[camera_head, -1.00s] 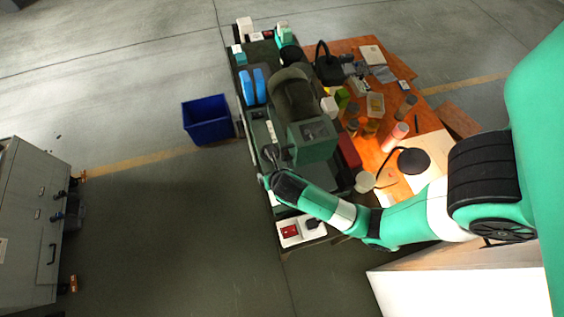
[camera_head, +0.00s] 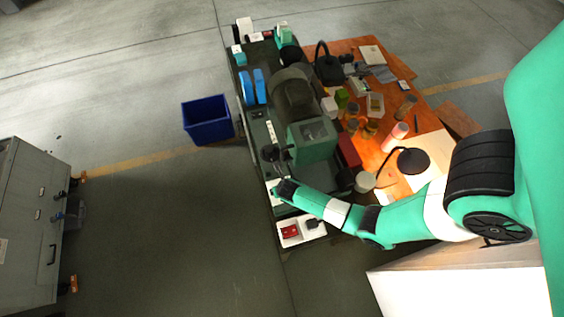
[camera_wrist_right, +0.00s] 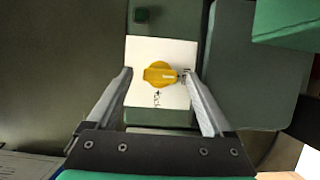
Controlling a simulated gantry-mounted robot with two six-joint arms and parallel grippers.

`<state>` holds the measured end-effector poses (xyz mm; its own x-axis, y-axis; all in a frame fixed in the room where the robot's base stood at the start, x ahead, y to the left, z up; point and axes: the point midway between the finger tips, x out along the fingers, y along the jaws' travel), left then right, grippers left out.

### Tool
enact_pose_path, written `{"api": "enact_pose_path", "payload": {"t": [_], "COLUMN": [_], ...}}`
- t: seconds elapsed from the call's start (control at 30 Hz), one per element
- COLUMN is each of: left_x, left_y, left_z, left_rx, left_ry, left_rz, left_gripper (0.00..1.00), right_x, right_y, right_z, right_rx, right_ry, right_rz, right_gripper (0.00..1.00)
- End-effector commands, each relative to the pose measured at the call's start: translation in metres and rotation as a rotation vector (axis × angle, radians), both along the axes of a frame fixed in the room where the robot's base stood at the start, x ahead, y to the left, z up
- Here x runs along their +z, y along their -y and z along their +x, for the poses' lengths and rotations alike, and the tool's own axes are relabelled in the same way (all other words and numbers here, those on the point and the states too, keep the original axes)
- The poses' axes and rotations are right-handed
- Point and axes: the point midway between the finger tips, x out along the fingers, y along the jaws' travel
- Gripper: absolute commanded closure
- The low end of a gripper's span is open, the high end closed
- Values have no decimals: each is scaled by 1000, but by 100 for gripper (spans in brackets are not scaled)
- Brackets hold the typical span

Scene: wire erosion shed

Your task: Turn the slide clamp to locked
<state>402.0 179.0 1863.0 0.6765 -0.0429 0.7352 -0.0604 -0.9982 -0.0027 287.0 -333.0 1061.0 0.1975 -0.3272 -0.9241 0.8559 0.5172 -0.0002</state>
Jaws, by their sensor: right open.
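The slide clamp is a yellow knob (camera_wrist_right: 160,74) on a white plate (camera_wrist_right: 175,50) with small dark markings, seen in the right wrist view. The knob's grip bar lies roughly crosswise in that view. My right gripper (camera_wrist_right: 158,84) is open, with one finger on each side of the knob and a gap visible on both sides. In the head view my right gripper (camera_head: 275,185) is at the near left edge of the green machine (camera_head: 312,140). The knob cannot be made out there. My left gripper is not in view.
A green block (camera_wrist_right: 280,22) stands at the upper right of the wrist view. In the head view, a white box with a red switch (camera_head: 290,231) lies just below the gripper. A blue bin (camera_head: 207,120) stands on the floor, left of the machine. An orange bench (camera_head: 400,95) is cluttered.

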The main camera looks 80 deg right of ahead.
Motion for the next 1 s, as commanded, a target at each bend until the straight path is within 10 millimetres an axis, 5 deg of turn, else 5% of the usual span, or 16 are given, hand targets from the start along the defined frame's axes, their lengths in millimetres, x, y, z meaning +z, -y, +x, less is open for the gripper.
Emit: {"api": "enact_pose_path", "payload": {"t": [0.37,0.83,1.0], "left_x": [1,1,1], "left_y": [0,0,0], "left_z": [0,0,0], "left_rx": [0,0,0], "left_ry": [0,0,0], "left_rz": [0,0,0], "left_gripper": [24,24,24], "right_x": [-6,-6,-6], "right_y": [3,2,2], "right_z": [1,1,1], "right_rx": [-1,0,-5], "right_ry": [1,0,1], "right_rz": [-1,0,-1], "right_gripper": [15,100,100]}}
